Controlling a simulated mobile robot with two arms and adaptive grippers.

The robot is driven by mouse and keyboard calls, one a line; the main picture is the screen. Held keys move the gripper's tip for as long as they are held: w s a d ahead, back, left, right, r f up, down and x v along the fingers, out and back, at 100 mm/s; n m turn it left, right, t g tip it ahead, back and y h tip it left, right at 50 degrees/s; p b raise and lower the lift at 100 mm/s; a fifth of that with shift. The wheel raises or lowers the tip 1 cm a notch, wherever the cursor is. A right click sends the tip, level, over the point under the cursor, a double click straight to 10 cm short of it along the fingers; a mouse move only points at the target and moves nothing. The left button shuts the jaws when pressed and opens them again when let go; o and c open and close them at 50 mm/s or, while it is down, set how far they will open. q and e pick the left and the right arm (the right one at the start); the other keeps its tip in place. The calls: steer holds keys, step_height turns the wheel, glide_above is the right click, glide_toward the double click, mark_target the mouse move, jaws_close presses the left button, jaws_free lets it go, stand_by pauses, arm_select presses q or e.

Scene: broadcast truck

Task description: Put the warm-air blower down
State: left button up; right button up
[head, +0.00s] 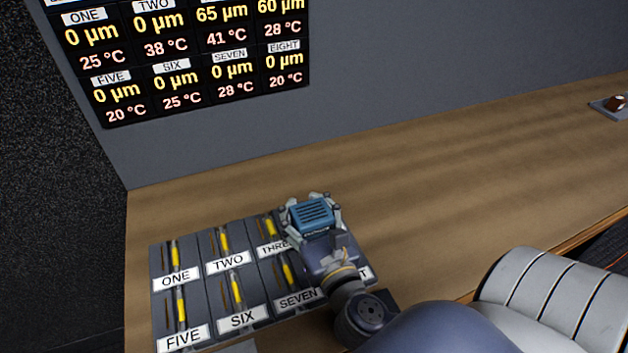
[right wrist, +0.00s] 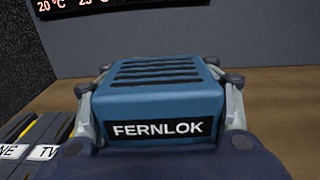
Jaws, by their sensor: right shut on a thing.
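The warm-air blower is a blue box (head: 311,213) with dark slots on top. In the right wrist view the blower (right wrist: 165,95) shows a black FERNLOK label on its near side. My right gripper (head: 313,209) is shut on it, with a finger on each side. In the head view the blower is over the back right part of the numbered panel, hiding position FOUR and part of THREE. I cannot tell whether it touches anything below. My left gripper is not in view.
The grey panel (head: 207,269) has labelled slots with yellow pieces. A display (head: 190,55) on the wall lists thickness and temperature readings. The wooden desk (head: 450,180) is clear to the right, up to a small tray (head: 600,108) with a brown object. A grey ribbed seat (head: 550,295) stands at lower right.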

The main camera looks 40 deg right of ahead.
steer(key=w+d+f, duration=0.1)
steer(key=w+d, duration=0.1)
steer(key=w, duration=0.1)
steer(key=w+d+f, duration=0.1)
steer(key=w+d, duration=0.2)
steer(key=w+d+f, duration=0.1)
steer(key=w+d, duration=0.1)
steer(key=w, duration=0.1)
steer(key=shift+w+d+f+p, duration=0.2)
steer(key=shift+d+f+p, duration=0.1)
steer(key=shift+p, duration=0.1)
steer(key=shift+f, duration=0.7)
steer(key=o, duration=1.8)
steer(key=shift+a, duration=0.1)
steer(key=shift+c, duration=0.2)
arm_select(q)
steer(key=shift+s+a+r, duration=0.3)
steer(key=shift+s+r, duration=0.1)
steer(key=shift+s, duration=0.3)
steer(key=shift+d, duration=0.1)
